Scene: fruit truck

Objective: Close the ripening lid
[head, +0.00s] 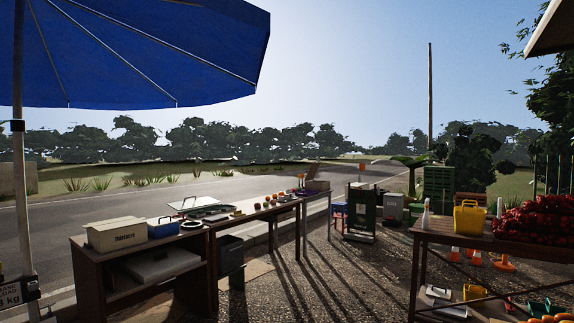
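No container here is clearly readable as the ripening box, so I cannot tell which lid is the ripening lid. A cream box (116,234) with dark lettering stands on the near left table, and its top looks covered. A pale flat panel (186,203) is tilted up behind the trays on that row of tables. A small brown box (317,186) stands at the far end of the row, too small to tell whether it is open. My gripper is not in view.
A blue container (162,228) sits beside the cream box. Fruit lies along the long table (262,209). The right table (452,234) holds a yellow container (469,218) and red sacks (535,220). Gravel between the tables (330,275) is mostly free.

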